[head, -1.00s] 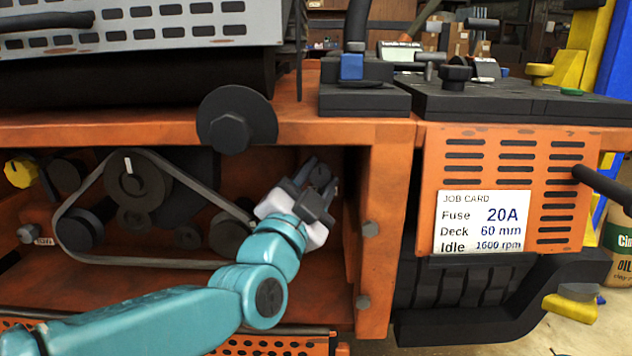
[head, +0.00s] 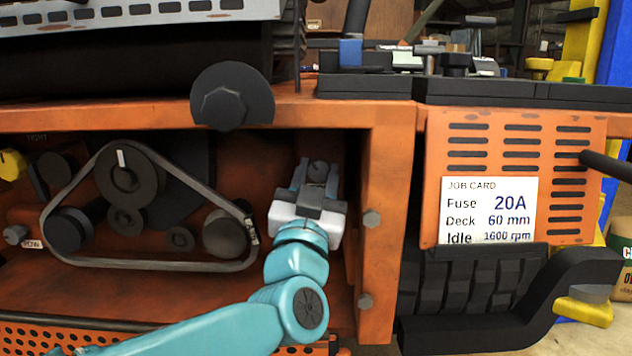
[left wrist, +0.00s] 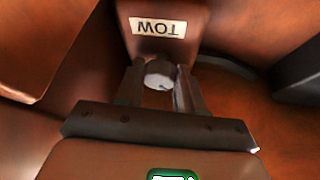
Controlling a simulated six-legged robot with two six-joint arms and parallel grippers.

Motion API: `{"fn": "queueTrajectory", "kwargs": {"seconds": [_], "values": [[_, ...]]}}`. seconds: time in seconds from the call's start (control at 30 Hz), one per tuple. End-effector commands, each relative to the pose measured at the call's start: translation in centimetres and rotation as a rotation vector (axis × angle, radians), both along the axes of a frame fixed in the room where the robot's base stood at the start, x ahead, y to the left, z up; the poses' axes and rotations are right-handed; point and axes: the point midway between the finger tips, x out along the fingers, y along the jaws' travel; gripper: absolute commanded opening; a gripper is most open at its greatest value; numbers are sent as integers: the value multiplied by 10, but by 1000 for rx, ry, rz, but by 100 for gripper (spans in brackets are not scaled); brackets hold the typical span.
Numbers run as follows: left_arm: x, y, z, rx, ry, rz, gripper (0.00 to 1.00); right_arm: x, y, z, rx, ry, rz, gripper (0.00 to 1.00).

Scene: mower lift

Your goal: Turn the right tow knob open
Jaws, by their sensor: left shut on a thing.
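The right tow knob (left wrist: 160,74) is a small grey round knob below a TOW label (left wrist: 157,27) in the left wrist view. In the head view the knob (head: 317,168) sits at the right end of the orange engine bay, partly covered by my gripper. My left gripper (left wrist: 160,92) is shut on the knob, with one finger on each side of it; it also shows in the head view (head: 316,180). My right gripper is not in view.
A belt (head: 150,262) loops around several dark pulleys left of my left arm. The bay's orange right post (head: 385,220) stands close to the right of my gripper. Another tow knob (head: 15,235) is at the far left. A job card (head: 489,211) hangs on the vented panel.

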Motion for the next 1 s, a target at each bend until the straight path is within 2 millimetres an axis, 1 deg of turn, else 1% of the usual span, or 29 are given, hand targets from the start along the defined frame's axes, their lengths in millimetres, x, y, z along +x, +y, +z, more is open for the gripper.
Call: {"fn": "queueTrajectory", "kwargs": {"seconds": [0.5,0.53,0.6,0.87,1.0], "values": [[0,0,1,-25,0,-1,7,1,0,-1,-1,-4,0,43],[0,0,1,-24,0,-1,44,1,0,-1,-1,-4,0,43],[0,0,1,-24,0,-1,63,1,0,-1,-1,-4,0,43],[0,0,0,-23,0,-1,63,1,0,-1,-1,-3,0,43],[-7,1,-3,-23,1,-1,63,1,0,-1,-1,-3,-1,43]]}}
